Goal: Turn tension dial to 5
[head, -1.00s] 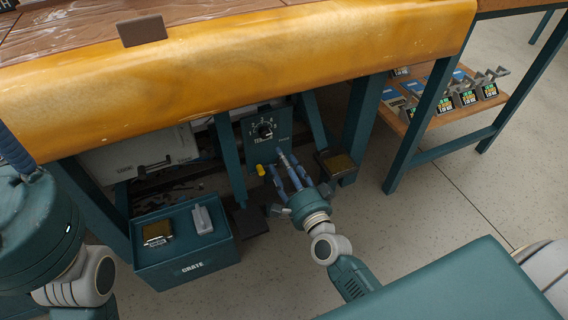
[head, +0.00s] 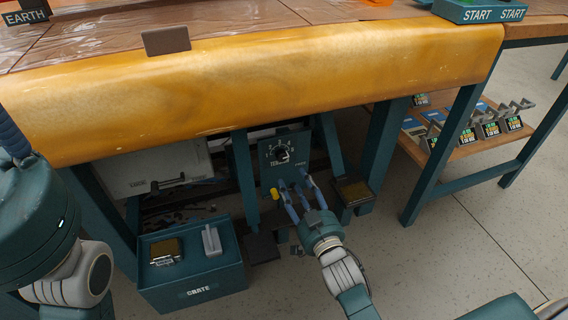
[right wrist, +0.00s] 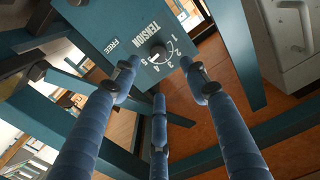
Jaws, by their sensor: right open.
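The tension dial (head: 284,153) is a dark round knob on a teal plate (head: 270,172) under the bench. In the right wrist view the dial (right wrist: 158,54) sits among the numbers on the plate, with TENSION and FREE printed nearby. Its pale mark faces the lower side there, near the 4 and 5; the exact number is hard to tell. My right gripper (head: 298,184) is open and empty, its blue fingers spread just below and in front of the dial. In the right wrist view its fingertips (right wrist: 158,88) surround the dial area, apart from the knob.
A teal crate (head: 193,277) with two small items stands on the floor at left. A yellow knob (head: 274,193) is beside my right fingers. Teal legs flank the plate, and the yellow bench edge (head: 270,75) overhangs it. A low shelf (head: 449,143) stands at right.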

